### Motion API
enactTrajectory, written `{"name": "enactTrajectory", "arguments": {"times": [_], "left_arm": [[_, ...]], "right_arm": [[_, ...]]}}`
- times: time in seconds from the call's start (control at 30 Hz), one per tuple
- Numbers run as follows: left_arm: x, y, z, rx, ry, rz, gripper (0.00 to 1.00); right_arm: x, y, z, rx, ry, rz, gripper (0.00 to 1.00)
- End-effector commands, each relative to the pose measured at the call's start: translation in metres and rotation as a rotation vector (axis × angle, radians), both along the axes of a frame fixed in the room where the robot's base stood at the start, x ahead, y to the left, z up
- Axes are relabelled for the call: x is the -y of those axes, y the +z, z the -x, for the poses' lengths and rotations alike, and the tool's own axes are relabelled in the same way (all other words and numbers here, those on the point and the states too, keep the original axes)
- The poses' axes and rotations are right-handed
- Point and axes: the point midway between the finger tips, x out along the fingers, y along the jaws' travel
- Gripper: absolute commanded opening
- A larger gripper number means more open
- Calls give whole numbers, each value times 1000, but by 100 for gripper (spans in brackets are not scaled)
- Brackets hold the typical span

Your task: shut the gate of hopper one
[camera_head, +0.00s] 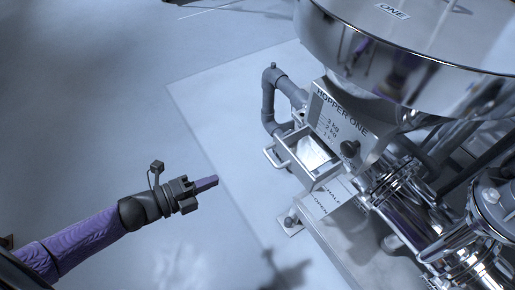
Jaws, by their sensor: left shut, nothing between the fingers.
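Hopper one, a big shiny steel bowl (410,42) tagged ONE, stands at the upper right. Below it is a metal plate (338,118) lettered HOPPER ONE with kg marks. A box-like metal drawer (309,175) with a pale handle (276,158) juts out to the left under the plate, with something white (313,152) inside. A dark round knob (348,148) sits beside it. A label strip (325,200) reads HALF and OPEN. I cannot tell for sure which part is the gate. My left gripper (208,183) is shut and empty, left of the handle and apart from it.
A dark grey bent pipe (268,100) rises behind the drawer. Shiny pipework (410,205) crowds the right side. A metal ledge (350,240) lies below the label, with a small foot bracket (290,222) at its left. The floor on the left is clear.

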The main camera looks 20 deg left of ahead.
Motion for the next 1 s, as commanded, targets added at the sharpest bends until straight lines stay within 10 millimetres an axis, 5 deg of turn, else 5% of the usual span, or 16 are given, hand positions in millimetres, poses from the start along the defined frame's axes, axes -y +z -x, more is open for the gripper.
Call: {"name": "enactTrajectory", "arguments": {"times": [0.6,1.0], "left_arm": [[72,-28,-93,-4,3,2,0],[81,-26,-104,-2,3,0,0]], "right_arm": [[4,-50,23,-60,2,6,59],[-3,-55,20,-57,-4,-5,59]]}}
